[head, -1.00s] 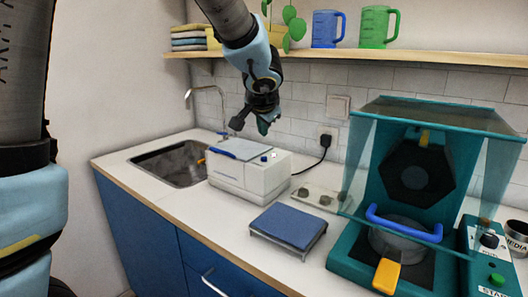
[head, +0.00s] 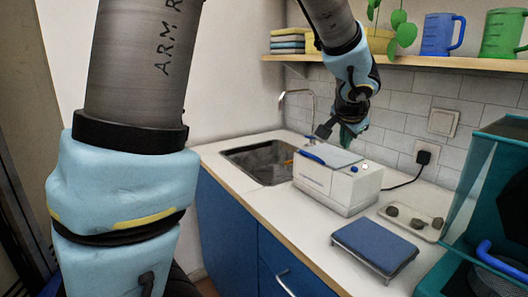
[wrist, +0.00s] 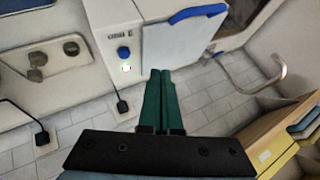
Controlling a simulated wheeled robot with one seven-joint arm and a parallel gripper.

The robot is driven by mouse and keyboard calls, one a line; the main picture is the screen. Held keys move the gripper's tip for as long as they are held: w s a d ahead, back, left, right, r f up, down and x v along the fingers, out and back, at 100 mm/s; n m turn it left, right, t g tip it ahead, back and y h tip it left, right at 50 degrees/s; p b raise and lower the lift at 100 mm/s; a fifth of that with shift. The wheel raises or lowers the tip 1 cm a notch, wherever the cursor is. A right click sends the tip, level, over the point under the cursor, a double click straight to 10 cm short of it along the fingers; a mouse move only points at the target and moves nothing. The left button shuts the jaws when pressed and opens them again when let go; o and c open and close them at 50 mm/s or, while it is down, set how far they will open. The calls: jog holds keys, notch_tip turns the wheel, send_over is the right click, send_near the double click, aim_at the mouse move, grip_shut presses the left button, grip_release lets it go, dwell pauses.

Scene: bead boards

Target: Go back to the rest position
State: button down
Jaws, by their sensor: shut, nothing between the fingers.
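My gripper (wrist: 160,100) is shut and empty; its two green fingers lie side by side in the wrist view. In the head view my gripper (head: 346,132) hangs above the back of the white box-shaped machine with the grey lid and blue handle (head: 335,185). The fingers are small and partly dark there. The machine also shows in the wrist view (wrist: 110,40), with a blue knob and a lit button beside the fingertips. I cannot tell the exact gap between the fingers and the machine.
A sink (head: 262,163) with a tap lies left of the machine. A blue-topped flat stand (head: 376,245) and a tray of dark lumps (head: 412,222) are to the right. A teal machine (head: 490,190) stands at the right edge. A shelf (head: 440,63) with mugs runs above.

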jog(key=s+a+f+n+g+y, duration=0.1)
jog(key=a+f+n+g+y, duration=0.2)
jog(key=a, duration=0.8)
jog(key=a+f+n, duration=0.3)
jog(key=a+f, duration=0.2)
jog(key=a, duration=0.6)
jog(key=s+a+f+n+g, duration=0.3)
jog(key=s+a+f+n, duration=0.2)
jog(key=s+a, duration=0.4)
jog(key=shift+s+a+f+n, duration=0.15)
jog(key=shift+s+a+n, duration=0.3)
jog(key=shift+a, duration=0.55)
jog(key=shift+w, duration=0.15)
